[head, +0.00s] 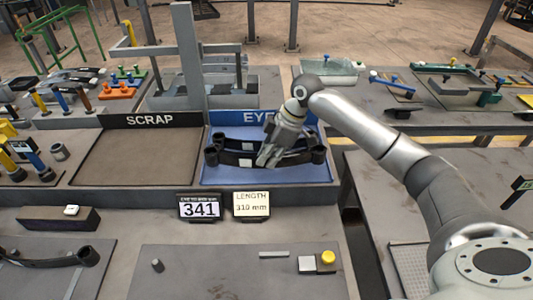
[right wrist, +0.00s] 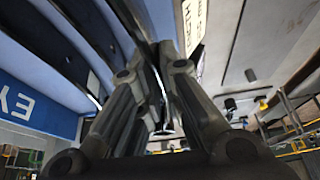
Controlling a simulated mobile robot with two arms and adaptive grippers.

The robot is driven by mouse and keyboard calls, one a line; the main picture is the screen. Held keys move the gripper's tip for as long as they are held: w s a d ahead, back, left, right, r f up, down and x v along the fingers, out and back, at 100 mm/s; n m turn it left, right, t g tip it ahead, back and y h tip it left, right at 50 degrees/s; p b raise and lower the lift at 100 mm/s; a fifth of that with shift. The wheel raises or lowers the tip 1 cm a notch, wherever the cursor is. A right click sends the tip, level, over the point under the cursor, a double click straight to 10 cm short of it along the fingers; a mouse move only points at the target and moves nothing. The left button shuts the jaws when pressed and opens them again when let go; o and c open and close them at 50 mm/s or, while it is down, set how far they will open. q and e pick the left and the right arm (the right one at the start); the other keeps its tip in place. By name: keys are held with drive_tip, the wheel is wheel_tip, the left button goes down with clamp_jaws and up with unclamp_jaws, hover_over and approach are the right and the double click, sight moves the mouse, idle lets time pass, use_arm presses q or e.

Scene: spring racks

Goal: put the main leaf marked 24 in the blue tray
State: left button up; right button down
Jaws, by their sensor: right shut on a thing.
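I cannot tell which is marked 24. My right gripper (head: 267,158) reaches down over the blue tray and is shut on a dark leaf near its middle; its fingers hide part of it. In the right wrist view the fingers (right wrist: 163,110) are close together, with the blue tray's sign (right wrist: 35,105) at left. My left gripper is out of view.
The SCRAP tray (head: 135,157) is empty. Signs reading 341 (head: 200,207) and "LENGTH 310 mm" (head: 251,205) stand in front of the blue tray. Another dark leaf with an eye (head: 50,261) lies at the front left. A grey post (head: 188,60) rises behind the trays.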

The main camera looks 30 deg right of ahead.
drive_tip(key=shift+w+d+f+p, duration=0.15)
drive_tip(key=shift+w+f+p, duration=0.1)
drive_tip(key=shift+f+p, duration=0.1)
wheel_tip(320, 180, down, 2)
drive_tip(key=shift+p, duration=0.5)
drive_tip(key=shift+f, duration=0.35)
drive_tip(key=c, duration=1.9)
unclamp_jaws()
drive_tip(key=shift+s+f, duration=0.1)
drive_tip(key=shift+f, duration=0.15)
drive_tip(key=shift+c, duration=0.2)
drive_tip(key=o, duration=0.3)
drive_tip(key=shift+r, duration=0.1)
